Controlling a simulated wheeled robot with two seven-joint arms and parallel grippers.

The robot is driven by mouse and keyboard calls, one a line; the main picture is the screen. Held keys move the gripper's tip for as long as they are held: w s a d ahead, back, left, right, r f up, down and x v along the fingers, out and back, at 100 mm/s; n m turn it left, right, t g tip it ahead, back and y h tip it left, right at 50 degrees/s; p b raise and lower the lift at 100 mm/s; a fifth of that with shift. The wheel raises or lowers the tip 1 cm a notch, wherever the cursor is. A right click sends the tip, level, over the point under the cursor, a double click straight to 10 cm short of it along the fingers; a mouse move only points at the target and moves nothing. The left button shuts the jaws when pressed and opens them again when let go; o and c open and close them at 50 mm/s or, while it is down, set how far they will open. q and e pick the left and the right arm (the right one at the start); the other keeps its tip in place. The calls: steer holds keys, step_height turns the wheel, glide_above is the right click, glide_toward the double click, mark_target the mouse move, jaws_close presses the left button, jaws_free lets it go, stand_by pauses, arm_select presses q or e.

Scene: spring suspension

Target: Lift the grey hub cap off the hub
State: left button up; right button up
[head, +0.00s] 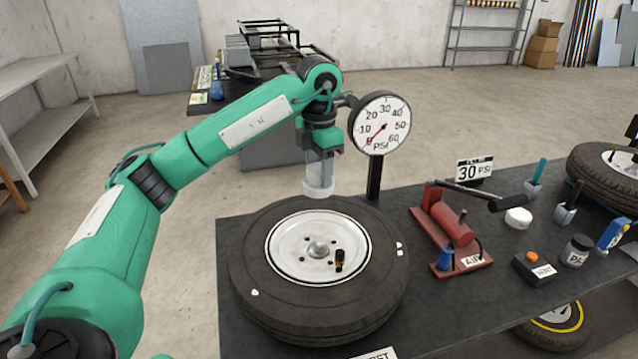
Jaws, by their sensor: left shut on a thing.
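My left gripper (319,180) is above the wheel, pointing down, and is shut on a light grey round cap (318,190), which looks like the hub cap. The cap is clear of the wheel, with a gap between it and the rim. Its upper part is hidden by the fingers. The wheel lies flat on the dark bench, with a black tyre (262,303) and a pale metal rim (290,258). A small grey dome, the hub (318,249), shows at the rim's middle, below the cap. My right gripper is not in view.
A pressure gauge (380,123) stands on a post close behind the wheel. A red pump (450,225) is to the right. A white round lid (518,218), a jar (576,250) and a button box (533,268) lie farther right. A black valve stem (340,258) stands on the rim.

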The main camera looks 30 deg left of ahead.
mark_target(319, 167)
arm_select(q)
steer(key=shift+r+p, duration=0.4)
steer(key=shift+r, duration=0.5)
step_height(319, 167, up, 4)
steer(key=p, duration=0.4)
steer(key=shift+r, duration=0.1)
